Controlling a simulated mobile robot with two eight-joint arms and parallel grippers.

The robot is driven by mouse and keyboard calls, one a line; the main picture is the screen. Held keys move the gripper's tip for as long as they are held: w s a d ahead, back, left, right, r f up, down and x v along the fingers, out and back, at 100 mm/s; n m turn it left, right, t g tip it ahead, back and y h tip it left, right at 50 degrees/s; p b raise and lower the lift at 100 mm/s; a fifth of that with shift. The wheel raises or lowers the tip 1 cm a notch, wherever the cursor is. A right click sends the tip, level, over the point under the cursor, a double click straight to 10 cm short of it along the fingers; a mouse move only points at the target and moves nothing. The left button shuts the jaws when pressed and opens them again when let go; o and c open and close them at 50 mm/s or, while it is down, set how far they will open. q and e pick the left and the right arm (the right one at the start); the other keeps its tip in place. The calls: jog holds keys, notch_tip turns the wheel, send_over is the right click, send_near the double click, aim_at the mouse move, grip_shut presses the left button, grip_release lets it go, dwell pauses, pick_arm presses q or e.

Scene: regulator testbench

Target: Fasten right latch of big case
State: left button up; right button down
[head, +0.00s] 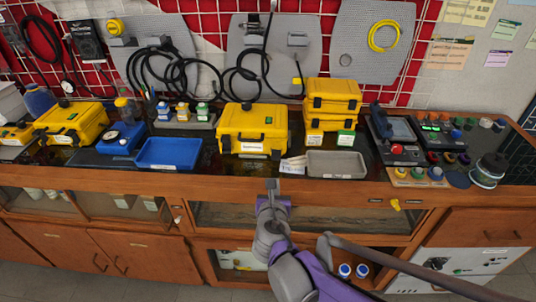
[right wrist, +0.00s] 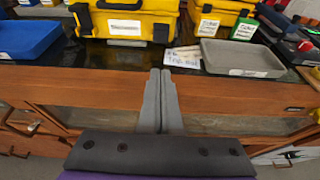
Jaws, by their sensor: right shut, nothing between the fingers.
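The big yellow case (head: 252,120) stands closed-looking near the counter's front edge, and its front also shows in the right wrist view (right wrist: 124,14). It has a white label low on its front. A dark right latch (right wrist: 161,33) shows at the front's lower right, and a dark left latch (right wrist: 82,18) at its left. I cannot tell whether either latch is fastened. My right gripper (head: 272,184) is shut and empty, in front of the counter edge, below and apart from the case. It also shows in the right wrist view (right wrist: 160,74). My left gripper is out of view.
A paper tag (head: 293,164) and a grey tray (head: 336,163) lie right of the case. A blue tray (head: 169,153) is to its left. Stacked smaller yellow cases (head: 331,95) stand behind right. The wooden counter edge (head: 230,187) lies between gripper and case.

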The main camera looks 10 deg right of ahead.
aim_at(276, 153)
jog(key=shift+a+r, duration=0.1)
jog(key=shift+s, duration=0.1)
jog(key=x, duration=1)
jog(key=shift+r, duration=0.1)
jog(key=shift+a, duration=0.1)
